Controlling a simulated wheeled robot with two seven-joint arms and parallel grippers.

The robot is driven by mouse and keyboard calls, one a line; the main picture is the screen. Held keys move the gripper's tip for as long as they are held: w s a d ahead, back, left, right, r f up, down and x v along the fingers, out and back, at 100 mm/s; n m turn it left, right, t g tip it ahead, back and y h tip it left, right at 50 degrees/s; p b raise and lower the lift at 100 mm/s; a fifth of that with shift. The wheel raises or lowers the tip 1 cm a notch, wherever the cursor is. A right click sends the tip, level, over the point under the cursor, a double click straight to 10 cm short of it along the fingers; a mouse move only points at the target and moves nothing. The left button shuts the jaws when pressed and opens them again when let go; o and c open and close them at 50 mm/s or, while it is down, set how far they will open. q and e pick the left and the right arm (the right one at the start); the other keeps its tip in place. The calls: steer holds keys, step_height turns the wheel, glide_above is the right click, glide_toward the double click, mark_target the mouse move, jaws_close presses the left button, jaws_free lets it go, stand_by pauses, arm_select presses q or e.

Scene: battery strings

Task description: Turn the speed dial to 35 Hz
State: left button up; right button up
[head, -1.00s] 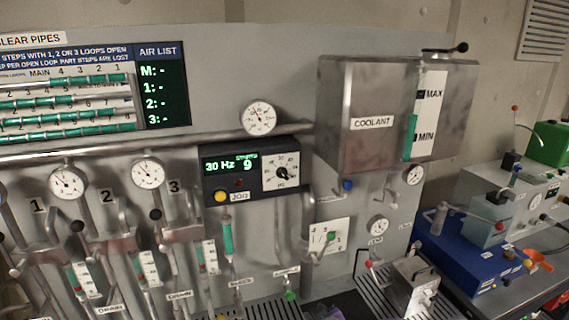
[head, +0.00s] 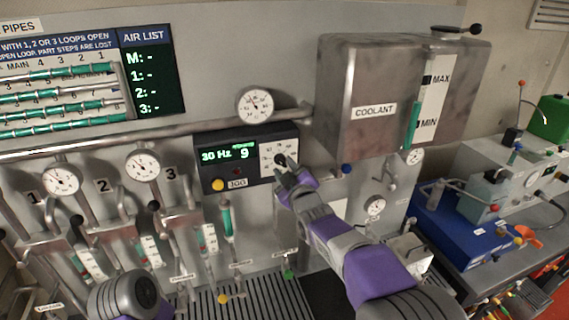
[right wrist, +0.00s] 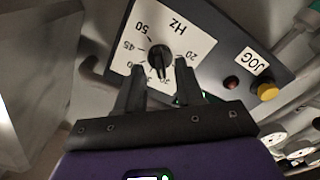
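The speed dial (head: 280,159) is a small dark knob on a white scale plate on the black control box (head: 213,179). The box's green display (head: 228,153) reads 30 Hz and 9. In the right wrist view the dial (right wrist: 160,58) shows close up, with scale marks labelled HZ, including 20, 45 and 50. My right gripper (head: 288,165) is at the dial and partly covers its plate. In the right wrist view its two fingers (right wrist: 159,68) are apart, one on each side of the knob; I cannot tell if they touch it. My left gripper is not in view.
A yellow button (head: 218,185) sits by the JOG label on the box. A round gauge (head: 255,104) and pipe are just above it. The metal coolant tank (head: 345,85) juts out at the right. Gauges, valves and tubes crowd the wall at left and below.

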steer(key=shift+w+a, duration=0.2)
steer(key=shift+w, duration=0.45)
steer(key=shift+c, duration=0.4)
jaws_close()
